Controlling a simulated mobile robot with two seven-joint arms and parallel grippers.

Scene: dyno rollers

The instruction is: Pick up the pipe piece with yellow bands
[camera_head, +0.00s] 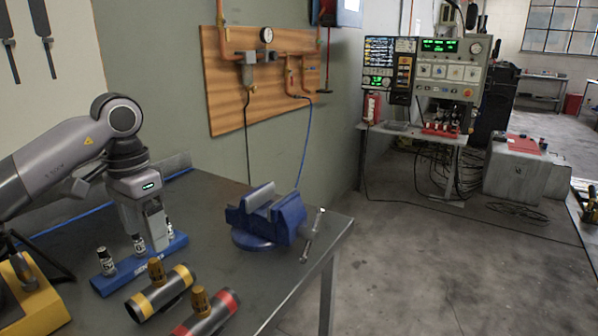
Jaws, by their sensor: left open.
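The pipe piece with yellow bands (172,293) lies on the workbench near its front, a dark tube with a brass fitting standing up from its middle. My left gripper (152,243) points down over a blue rack behind the pipe piece. It is open, and it is apart from the pipe piece. The hand hides part of the rack. My right gripper is not in view.
A similar pipe piece with red bands (207,315) lies just in front, cut off by the picture's lower edge. The blue rack (112,282) holds small bottles. A blue vise (268,218) stands near the right edge of the dark workbench (215,200).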

